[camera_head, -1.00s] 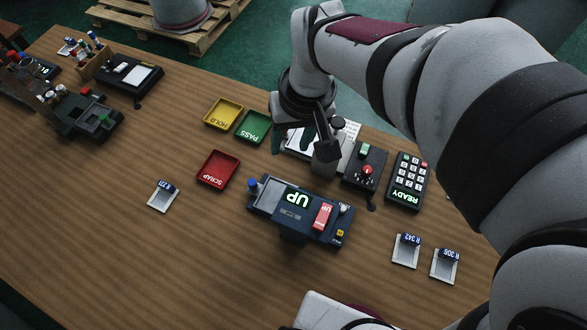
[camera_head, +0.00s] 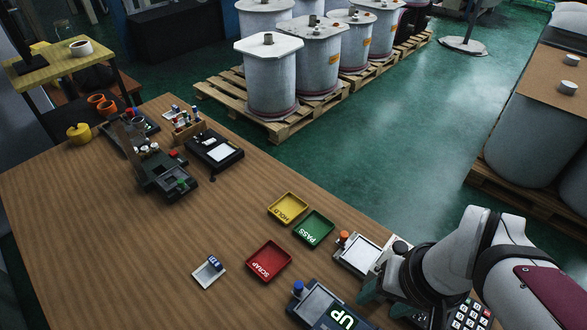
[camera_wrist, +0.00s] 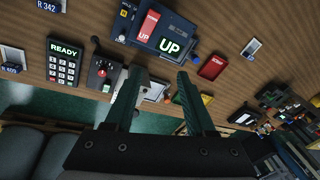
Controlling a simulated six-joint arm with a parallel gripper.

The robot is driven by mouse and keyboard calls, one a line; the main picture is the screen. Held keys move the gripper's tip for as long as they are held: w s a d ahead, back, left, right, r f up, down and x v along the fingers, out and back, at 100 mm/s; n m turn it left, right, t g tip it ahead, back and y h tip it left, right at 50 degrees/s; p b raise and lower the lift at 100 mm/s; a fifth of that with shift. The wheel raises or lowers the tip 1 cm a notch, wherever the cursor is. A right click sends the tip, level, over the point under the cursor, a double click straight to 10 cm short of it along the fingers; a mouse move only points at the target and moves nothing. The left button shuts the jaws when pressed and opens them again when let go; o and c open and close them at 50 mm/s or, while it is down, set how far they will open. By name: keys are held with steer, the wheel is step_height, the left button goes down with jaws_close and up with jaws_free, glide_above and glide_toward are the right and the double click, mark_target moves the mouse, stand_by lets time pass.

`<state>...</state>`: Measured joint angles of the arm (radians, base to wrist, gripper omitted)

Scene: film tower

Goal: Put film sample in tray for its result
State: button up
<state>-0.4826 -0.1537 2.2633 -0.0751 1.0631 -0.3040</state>
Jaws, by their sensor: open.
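A film sample (camera_head: 209,272) with a blue label tab lies on the table left of the red SCRAP tray (camera_head: 268,262); it also shows in the wrist view (camera_wrist: 251,48). The yellow HOLD tray (camera_head: 288,207) and green PASS tray (camera_head: 313,228) sit side by side behind it. All three trays look empty. Further samples are in the wrist view: one tagged R 342 (camera_wrist: 50,7) and one (camera_wrist: 12,60) at the left. My gripper (camera_wrist: 158,78) is open and empty, its green fingers apart. In the head view it (camera_head: 385,285) is beside the white-topped device (camera_head: 360,253).
A dark device (camera_head: 330,308) displays UP. A keypad (camera_wrist: 64,60) reads READY, with a red-knobbed control box (camera_wrist: 103,68) next to it. Dark equipment (camera_head: 170,175) stands at the table's far left. The wooden table is clear at front left.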

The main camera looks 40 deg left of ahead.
steer(key=a+f+n, duration=0.2)
steer(key=a+n, duration=0.3)
steer(key=a, duration=0.6)
steer(key=n+y, duration=0.2)
steer(key=n, duration=0.6)
glide_toward(217, 264)
steer(key=shift+n, duration=0.3)
steer(key=x, duration=0.8)
steer(key=shift+a+f, duration=0.15)
steer(key=shift+f, duration=0.2)
jaws_close()
